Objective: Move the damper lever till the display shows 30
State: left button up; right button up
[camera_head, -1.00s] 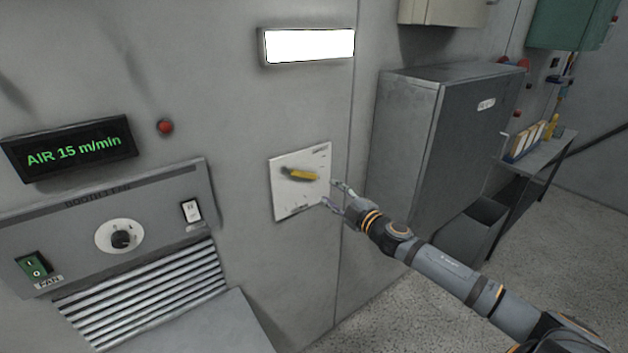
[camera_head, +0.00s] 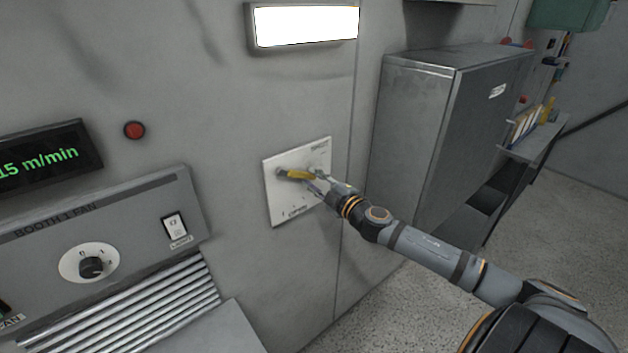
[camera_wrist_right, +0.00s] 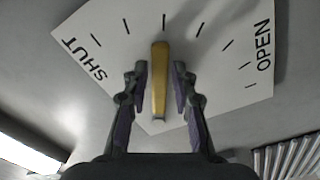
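The yellow damper lever (camera_head: 298,174) is on a white plate (camera_head: 284,206) on the grey wall. In the right wrist view the lever (camera_wrist_right: 160,75) lies between the two fingers of my right gripper (camera_wrist_right: 160,82), with a gap on each side. The gripper is open around the lever's end; it also shows in the head view (camera_head: 316,183). The plate (camera_wrist_right: 115,50) reads SHUT at left and OPEN at right, with tick marks between. The display (camera_head: 45,157) at the left edge is partly cut off and shows "15 m/min" in green. My left gripper is out of view.
A fan panel (camera_head: 130,215) with a round knob (camera_head: 90,266) and a light switch (camera_head: 174,227) is at lower left. A red button (camera_head: 134,130) is above it. A grey cabinet (camera_head: 420,130) stands right of the plate.

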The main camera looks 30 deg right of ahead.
aim_at(301, 185)
grip_shut()
jog(key=shift+a+f+m+p, duration=0.2)
jog(key=shift+a+f+m, duration=0.45)
jog(key=shift+m, duration=0.4)
jog(key=shift+a+f+m+p, duration=0.2)
jog(key=shift+a+f+m, duration=0.2)
jog(key=shift+f+m, duration=0.5)
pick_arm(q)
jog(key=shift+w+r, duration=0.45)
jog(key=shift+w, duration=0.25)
pick_arm(e)
jog(key=shift+o, duration=2.4)
grip_release()
jog(key=shift+r, duration=0.2)
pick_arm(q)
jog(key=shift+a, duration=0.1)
